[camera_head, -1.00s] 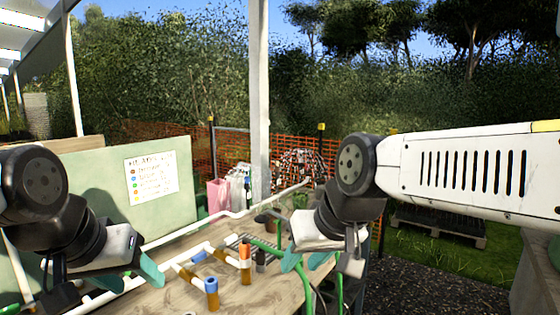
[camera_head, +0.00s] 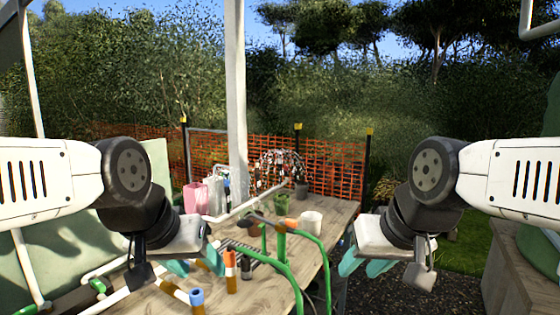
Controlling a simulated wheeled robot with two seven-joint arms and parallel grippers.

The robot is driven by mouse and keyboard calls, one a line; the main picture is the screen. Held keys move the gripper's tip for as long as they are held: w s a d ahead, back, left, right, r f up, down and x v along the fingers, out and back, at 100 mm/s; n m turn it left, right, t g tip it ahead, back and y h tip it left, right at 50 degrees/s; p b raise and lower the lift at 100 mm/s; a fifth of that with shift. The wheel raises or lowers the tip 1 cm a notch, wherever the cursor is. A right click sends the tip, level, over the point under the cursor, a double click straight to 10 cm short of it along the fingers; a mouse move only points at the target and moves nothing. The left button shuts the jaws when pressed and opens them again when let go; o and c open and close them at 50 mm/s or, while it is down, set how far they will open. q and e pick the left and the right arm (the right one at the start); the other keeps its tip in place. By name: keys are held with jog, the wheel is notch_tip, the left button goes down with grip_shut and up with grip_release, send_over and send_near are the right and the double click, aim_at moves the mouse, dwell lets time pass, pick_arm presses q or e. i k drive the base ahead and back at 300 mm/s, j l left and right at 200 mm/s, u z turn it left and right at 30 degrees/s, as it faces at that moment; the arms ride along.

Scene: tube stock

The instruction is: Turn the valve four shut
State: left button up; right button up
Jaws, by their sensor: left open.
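I cannot tell which fitting is valve four, as no number is readable. Pipework lies on the wooden table: a brown tube with a blue top (camera_head: 196,297), an upright orange-topped tube (camera_head: 230,264), a white pipe at left with a green fitting (camera_head: 98,286), and bent green pipes (camera_head: 270,265) at the middle. My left gripper (camera_head: 196,266) is open, with teal fingers in front of the tubes, and hides part of them. It appears to hold nothing. My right gripper (camera_head: 365,265) has its teal fingers apart and empty, right of the table edge.
The wooden table (camera_head: 335,214) has a white cup (camera_head: 311,222), a green cup (camera_head: 282,203) and a potted plant (camera_head: 302,190) farther back. Pink and clear containers (camera_head: 196,198) stand near a white post (camera_head: 236,110). Gravel lies right of the table.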

aim_at(97, 285)
jog(key=l+u, duration=0.1)
jog(key=u, duration=0.4)
jog(key=k+u, duration=0.15)
jog(key=u, duration=0.35)
jog(key=k+l+u, duration=0.1)
jog(key=u, duration=0.4)
jog(key=i+l+u, duration=0.1)
jog(key=u, duration=0.4)
jog(key=i+l+u, duration=0.2)
jog(key=u, duration=0.3)
